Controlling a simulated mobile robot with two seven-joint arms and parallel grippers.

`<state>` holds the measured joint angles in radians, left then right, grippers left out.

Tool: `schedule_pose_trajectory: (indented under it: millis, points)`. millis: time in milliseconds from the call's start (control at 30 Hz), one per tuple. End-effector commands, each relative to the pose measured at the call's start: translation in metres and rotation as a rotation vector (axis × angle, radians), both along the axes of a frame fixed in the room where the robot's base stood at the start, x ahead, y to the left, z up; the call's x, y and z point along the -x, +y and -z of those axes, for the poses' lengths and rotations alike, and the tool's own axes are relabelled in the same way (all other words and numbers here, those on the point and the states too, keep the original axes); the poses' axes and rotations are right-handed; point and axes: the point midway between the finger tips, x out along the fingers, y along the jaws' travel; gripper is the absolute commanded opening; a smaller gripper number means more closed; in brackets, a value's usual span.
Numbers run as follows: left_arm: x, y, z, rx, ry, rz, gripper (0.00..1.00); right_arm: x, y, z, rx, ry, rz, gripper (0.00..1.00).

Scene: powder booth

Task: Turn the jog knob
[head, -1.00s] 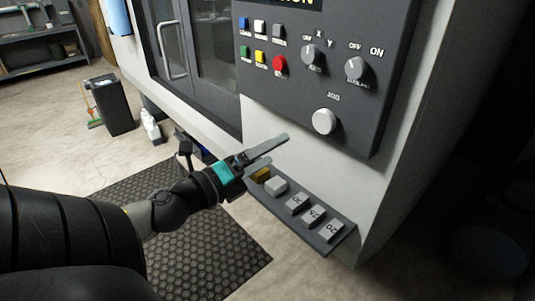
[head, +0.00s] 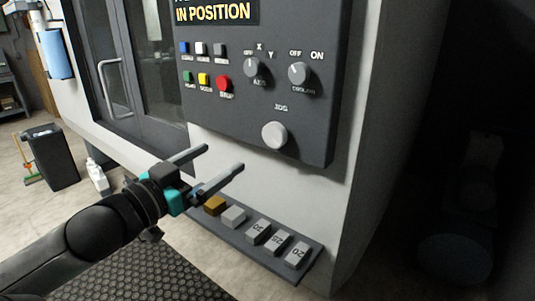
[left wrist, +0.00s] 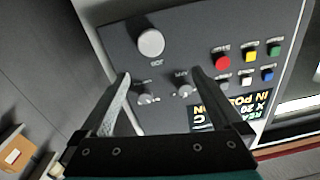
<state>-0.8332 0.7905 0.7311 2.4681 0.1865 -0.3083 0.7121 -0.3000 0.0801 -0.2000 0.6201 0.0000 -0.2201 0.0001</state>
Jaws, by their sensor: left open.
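The jog knob (head: 274,135) is a round, pale grey knob low on the dark control panel (head: 310,125), above the printed ledge. In the left wrist view the jog knob (left wrist: 151,42) shows near the top, beyond the fingertips and between their lines. My left gripper (head: 220,158) is open and empty, to the left of and a little below the knob in the head view, apart from it. In the left wrist view my left gripper (left wrist: 160,80) shows both fingers spread toward the panel. My right gripper is not in view.
Two selector knobs, axis (head: 252,67) and coolant (head: 299,74), sit above the jog knob. A red button (head: 223,83) and several coloured buttons are at the left. Below, a ledge (head: 215,230) holds several blocks. A display reads "IN POSITION". A bin (head: 48,160) stands far left.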

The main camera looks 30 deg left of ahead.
Motion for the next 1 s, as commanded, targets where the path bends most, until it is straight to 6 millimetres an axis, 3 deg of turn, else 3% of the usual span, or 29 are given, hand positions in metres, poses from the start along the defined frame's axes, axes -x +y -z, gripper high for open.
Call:
schedule_pose_trajectory:
  millis: [100, 267, 467, 633, 1000]
  points:
    - [0.001, -0.006, 0.006, 0.241, 0.025, 0.027, 1.00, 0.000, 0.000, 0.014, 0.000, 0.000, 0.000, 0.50]
    - [0.001, -0.011, 0.006, 0.397, 0.046, 0.044, 1.00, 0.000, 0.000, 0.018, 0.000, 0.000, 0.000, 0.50]
    - [-0.009, -0.012, 0.007, 0.414, 0.048, 0.049, 1.00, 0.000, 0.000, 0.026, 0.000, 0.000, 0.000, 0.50]
    - [-0.027, -0.014, 0.006, 0.410, 0.045, 0.049, 1.00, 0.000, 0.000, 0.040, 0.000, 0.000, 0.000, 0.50]
    - [-0.066, -0.017, 0.005, 0.411, 0.047, 0.048, 1.00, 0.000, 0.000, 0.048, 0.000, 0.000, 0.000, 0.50]
